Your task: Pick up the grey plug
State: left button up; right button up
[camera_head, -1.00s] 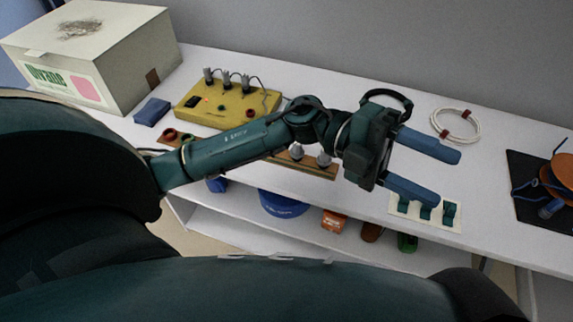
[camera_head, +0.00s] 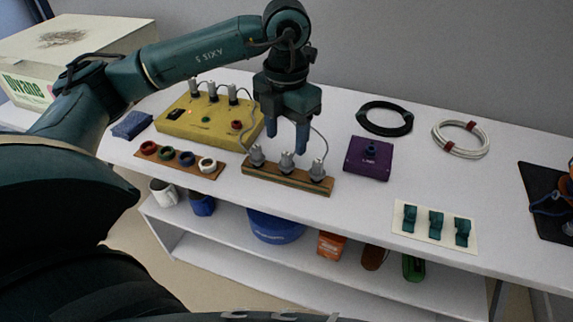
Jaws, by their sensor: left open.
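Three grey plugs stand upright in a row on a wooden block (camera_head: 262,178): a left one (camera_head: 257,156), a middle one (camera_head: 287,164) and a right one (camera_head: 317,171). Three more grey plugs (camera_head: 212,91) stand at the back of the yellow box (camera_head: 186,127). My left gripper (camera_head: 286,136) points down just above the wooden block, over the middle plug in the picture. Its blue fingers are open and hold nothing. I cannot tell whether the fingertips touch a plug. Thin cables run near the gripper, partly hidden by it. My right gripper is not in view.
A strip with several coloured rings (camera_head: 180,163) lies left of the block. A purple box (camera_head: 367,160), a black cable coil (camera_head: 386,118), a white coil (camera_head: 460,139) and a card with three green clips (camera_head: 436,241) lie right.

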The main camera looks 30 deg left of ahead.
aim_at(287, 153)
pick_arm(q)
jog(key=f, duration=0.5)
jog(key=f+b, duration=0.1)
jog(key=f, duration=0.1)
jog(key=shift+w+a+f, duration=0.15)
jog(key=shift+w+f, duration=0.05)
jog(key=shift+w, duration=0.1)
jog(key=shift+c, duration=0.2)
jog(key=c, duration=1)
